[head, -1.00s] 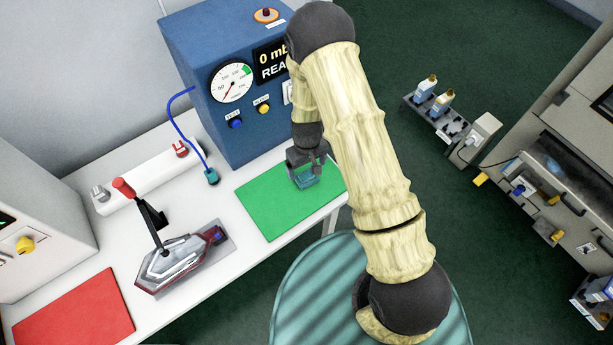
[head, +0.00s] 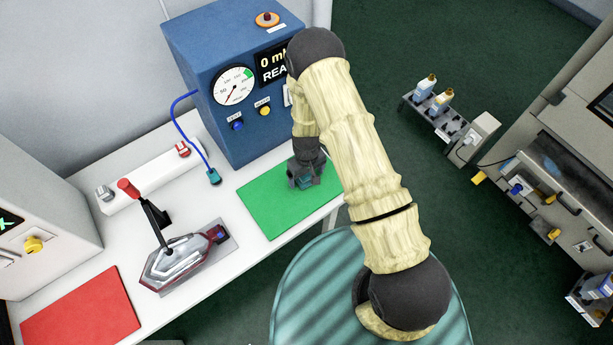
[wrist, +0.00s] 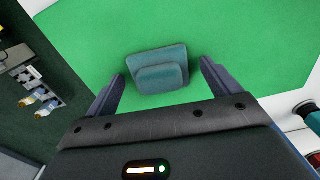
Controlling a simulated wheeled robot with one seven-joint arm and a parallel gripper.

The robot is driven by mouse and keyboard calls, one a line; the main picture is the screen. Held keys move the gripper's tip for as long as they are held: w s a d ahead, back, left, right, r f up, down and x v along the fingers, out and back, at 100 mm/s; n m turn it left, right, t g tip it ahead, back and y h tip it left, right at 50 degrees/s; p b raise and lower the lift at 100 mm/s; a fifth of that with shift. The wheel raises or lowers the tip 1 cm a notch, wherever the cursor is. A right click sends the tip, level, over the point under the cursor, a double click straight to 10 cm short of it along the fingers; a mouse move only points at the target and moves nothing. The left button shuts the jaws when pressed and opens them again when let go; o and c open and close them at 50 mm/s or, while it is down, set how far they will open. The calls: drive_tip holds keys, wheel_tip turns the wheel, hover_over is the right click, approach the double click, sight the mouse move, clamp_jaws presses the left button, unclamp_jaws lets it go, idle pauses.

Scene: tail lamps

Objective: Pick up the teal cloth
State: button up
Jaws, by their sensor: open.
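The teal cloth (wrist: 160,66) looks like a small folded block. It lies on the green mat (wrist: 255,40), which also shows in the head view (head: 262,212). In the wrist view, my gripper (wrist: 161,68) is open, with one finger on each side of the cloth and a visible gap on both sides. In the head view, my gripper (head: 306,180) is low over the green mat and hides most of the cloth (head: 305,183).
A blue gauge box (head: 222,130) stands behind the mat. A clamped tail lamp (head: 185,262) with a red-handled lever is to the left, and a red mat (head: 82,308) lies further left. The bench's front edge is close to the green mat.

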drive_tip(key=c, duration=1.1)
drive_tip(key=shift+o, duration=0.2)
drive_tip(key=shift+r, duration=0.1)
wheel_tip(320, 180, up, 10)
drive_tip(key=b, duration=0.2)
drive_tip(key=shift+b, duration=0.35)
